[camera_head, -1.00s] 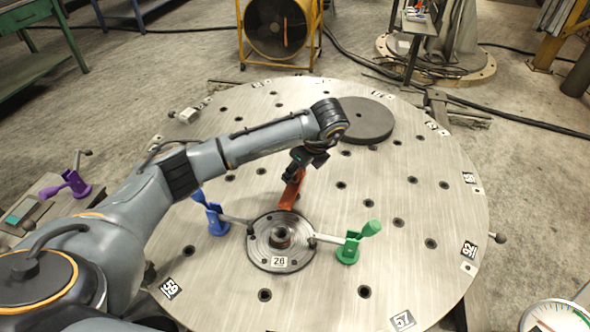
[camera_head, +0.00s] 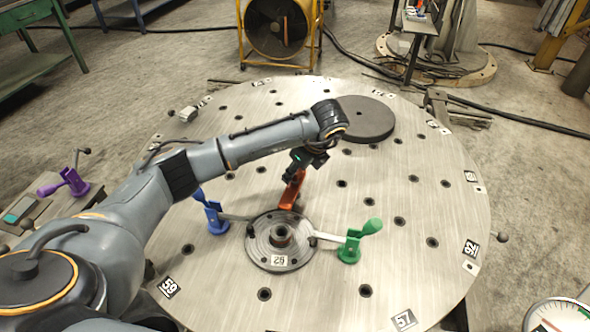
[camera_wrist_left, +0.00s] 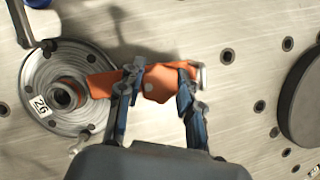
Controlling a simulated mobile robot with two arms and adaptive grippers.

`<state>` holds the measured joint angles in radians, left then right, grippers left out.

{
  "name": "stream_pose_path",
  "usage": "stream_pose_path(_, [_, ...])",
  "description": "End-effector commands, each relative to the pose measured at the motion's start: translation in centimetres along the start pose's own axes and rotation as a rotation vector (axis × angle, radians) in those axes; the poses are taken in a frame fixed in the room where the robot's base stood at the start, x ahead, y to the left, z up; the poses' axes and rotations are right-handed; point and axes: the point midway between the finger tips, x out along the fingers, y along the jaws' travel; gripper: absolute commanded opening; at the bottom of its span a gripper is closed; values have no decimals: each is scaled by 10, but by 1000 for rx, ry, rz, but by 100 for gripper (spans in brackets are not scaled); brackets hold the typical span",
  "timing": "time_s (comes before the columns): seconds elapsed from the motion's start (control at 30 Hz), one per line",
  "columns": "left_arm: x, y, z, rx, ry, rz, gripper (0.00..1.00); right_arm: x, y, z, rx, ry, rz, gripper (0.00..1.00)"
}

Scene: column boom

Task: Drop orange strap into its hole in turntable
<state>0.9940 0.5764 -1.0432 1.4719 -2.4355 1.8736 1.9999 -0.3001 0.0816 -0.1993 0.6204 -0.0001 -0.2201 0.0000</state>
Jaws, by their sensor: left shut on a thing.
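The orange strap (camera_head: 290,190) is held by my left gripper (camera_head: 303,163) over the turntable (camera_head: 400,270), just behind the flanged disc numbered 26 (camera_head: 262,245). In the left wrist view the orange strap (camera_wrist_left: 155,82) lies across between the two fingers of my left gripper (camera_wrist_left: 158,85), which are shut on it. Its left end reaches over the rim of the disc (camera_wrist_left: 45,100), beside the central ring. Whether the strap touches the turntable cannot be told. The turntable has several dark holes, one at the strap's right (camera_wrist_left: 227,56). My right gripper is not in view.
A blue clamp (camera_head: 216,222) and a green clamp (camera_head: 350,248) stand on either side of the disc, with bars reaching toward it. A thick grey disc (camera_head: 366,122) lies at the back. A purple clamp (camera_head: 74,183) stands on a side stand at left. The front right of the turntable is clear.

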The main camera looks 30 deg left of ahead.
Motion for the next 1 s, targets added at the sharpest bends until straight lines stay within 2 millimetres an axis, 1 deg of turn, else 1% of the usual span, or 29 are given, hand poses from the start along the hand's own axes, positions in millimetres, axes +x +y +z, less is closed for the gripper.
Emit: stream_pose_path(1.0, [26, -1, -11, -1, -1, -3, 0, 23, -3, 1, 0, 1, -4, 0])
